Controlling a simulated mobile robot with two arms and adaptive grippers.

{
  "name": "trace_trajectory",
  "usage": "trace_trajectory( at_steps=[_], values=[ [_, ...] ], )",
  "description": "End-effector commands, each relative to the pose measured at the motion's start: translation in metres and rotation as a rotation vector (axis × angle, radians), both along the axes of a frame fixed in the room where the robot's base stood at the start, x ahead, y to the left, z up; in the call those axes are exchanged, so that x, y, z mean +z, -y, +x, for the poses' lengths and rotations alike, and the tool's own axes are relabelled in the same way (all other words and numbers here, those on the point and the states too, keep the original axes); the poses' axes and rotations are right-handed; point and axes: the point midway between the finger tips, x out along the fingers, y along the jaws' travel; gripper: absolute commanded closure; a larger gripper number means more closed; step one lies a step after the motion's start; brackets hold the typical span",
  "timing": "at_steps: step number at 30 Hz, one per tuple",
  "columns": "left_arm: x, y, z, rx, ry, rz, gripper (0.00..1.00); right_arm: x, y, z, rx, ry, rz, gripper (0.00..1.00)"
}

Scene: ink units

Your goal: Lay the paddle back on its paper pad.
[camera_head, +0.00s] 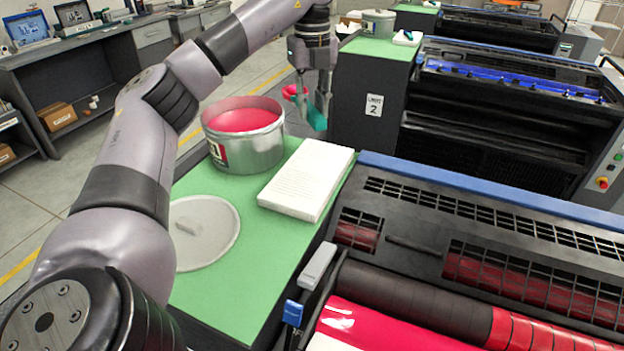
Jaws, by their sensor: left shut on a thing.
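The paddle (316,118) shows as a teal piece between the fingers of my left gripper (313,102). The gripper is shut on it and points down. Red ink shows just left of the fingers, seemingly on the paddle's end, but the fingers partly hide its shape. The paper pad (306,178) is a thick white stack on the green top, with nothing lying on it. The gripper and paddle appear beyond the pad's far edge. My right gripper is out of view.
An open ink can (243,150) with red ink stands left of the pad. Its round lid (200,232) lies on the green top (240,290) nearer to me. The press (480,230) is at the right. A dark cabinet labelled 2 (365,130) stands beyond the gripper.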

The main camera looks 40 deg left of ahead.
Motion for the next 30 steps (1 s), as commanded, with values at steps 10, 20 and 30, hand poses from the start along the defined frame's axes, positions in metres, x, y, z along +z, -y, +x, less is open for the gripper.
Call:
trace_trajectory(
  at_steps=[10, 20, 30],
  values=[
    [-0.083, 0.0, -0.001, -0.001, -0.006, 0.0, 1.0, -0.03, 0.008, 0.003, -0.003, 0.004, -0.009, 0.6],
    [-0.145, -0.001, -0.001, 0.002, -0.002, 0.002, 1.0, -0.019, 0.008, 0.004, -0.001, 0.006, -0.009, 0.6],
    [-0.184, 0.0, -0.002, 0.002, -0.004, 0.001, 1.0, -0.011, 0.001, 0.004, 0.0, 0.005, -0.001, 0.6]
  ],
)
